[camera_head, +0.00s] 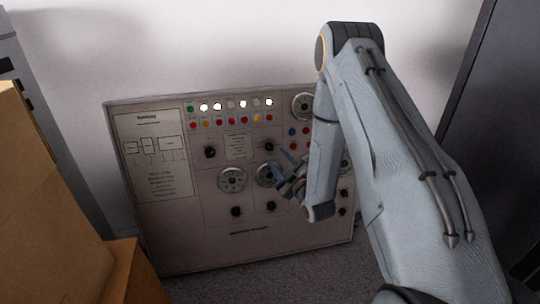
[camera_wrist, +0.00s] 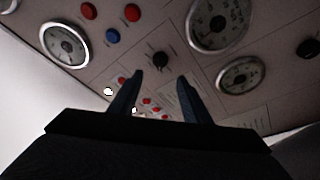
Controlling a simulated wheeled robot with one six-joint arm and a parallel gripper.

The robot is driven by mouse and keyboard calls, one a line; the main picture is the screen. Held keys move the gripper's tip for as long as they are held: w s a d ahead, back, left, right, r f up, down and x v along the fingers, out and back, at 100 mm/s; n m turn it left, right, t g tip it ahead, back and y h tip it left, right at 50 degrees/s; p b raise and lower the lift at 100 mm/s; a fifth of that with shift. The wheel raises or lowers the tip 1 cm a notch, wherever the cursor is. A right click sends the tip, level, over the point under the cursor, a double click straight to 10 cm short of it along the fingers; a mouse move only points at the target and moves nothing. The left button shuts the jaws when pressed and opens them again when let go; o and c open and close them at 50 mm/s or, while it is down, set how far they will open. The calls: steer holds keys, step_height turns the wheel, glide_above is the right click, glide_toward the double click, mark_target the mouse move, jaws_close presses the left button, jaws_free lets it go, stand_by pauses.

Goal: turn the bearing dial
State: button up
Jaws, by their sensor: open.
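The upright control panel (camera_head: 166,232) carries several round gauges and black knobs; its labels are too small to read, so I cannot tell which one is the bearing dial. In the head view, my gripper (camera_head: 283,164) is in front of the panel's middle, fingers pointing at it. One black knob (camera_head: 268,146) shows just above and left of the fingertips. In the wrist view, my gripper (camera_wrist: 160,77) is open and empty, and a black knob (camera_wrist: 160,60) shows between and beyond its fingertips. Contact is not visible. My arm hides part of the panel's right side.
Gauges (camera_head: 232,180) and lower knobs (camera_head: 236,211) sit close around. Rows of coloured buttons and lamps (camera_head: 230,105) run along the top. A cardboard box (camera_head: 40,190) stands at the left, a dark cabinet (camera_head: 505,130) at the right. The wall is behind.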

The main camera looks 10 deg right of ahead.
mark_target(269, 147)
steer(key=w, duration=0.2)
steer(key=w+a, duration=0.1)
steer(key=w, duration=0.4)
steer(key=shift+w+a+b, duration=0.25)
steer(key=shift+b, duration=0.15)
steer(key=c, duration=1)
